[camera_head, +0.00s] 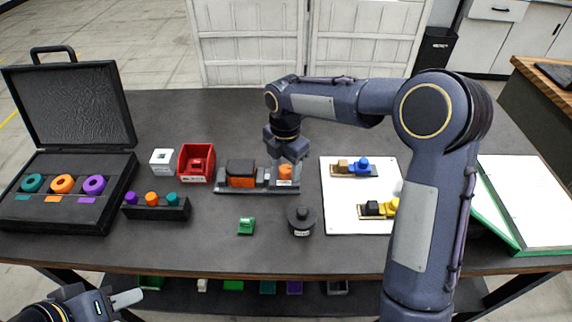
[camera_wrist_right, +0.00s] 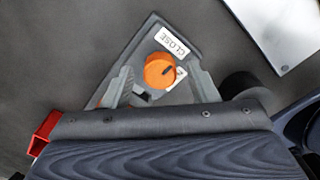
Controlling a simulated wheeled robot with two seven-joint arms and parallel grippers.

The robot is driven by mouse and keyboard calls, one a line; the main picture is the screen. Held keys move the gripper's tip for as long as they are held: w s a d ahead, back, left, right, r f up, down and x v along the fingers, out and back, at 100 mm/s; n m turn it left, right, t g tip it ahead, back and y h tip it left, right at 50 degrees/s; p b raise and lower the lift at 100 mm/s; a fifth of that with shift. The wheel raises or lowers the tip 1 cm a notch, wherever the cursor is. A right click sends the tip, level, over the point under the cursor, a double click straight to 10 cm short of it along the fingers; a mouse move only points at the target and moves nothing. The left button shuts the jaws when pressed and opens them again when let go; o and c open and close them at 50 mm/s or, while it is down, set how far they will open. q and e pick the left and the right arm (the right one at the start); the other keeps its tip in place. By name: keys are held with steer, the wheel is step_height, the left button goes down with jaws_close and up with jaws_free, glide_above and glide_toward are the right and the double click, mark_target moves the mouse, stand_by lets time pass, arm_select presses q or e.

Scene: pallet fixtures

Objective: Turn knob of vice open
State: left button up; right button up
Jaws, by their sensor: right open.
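The vice (camera_head: 243,178) sits on the dark table with an orange and black block at its left part. Its orange knob (camera_head: 285,171) is at the right end. In the right wrist view the orange knob (camera_wrist_right: 160,70) has a dark slot mark and lies beside a label reading CLOSE (camera_wrist_right: 174,40); a second label is partly hidden. My right gripper (camera_head: 289,158) is above the knob, fingers pointing down. In the wrist view its open fingers (camera_wrist_right: 164,88) stand on either side of the knob, apart from it. My left gripper (camera_head: 112,302) is at the bottom left, away from the vice; its opening is unclear.
A red bin (camera_head: 196,163) and a white block (camera_head: 162,161) stand left of the vice. A black round part (camera_head: 301,221) and a green piece (camera_head: 246,226) lie in front. A white board (camera_head: 344,215) with small fixtures is to the right. An open case (camera_head: 118,163) stands far left.

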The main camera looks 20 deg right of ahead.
steer(key=shift+f, duration=0.25)
steer(key=shift+c, duration=0.3)
steer(key=c, duration=0.9)
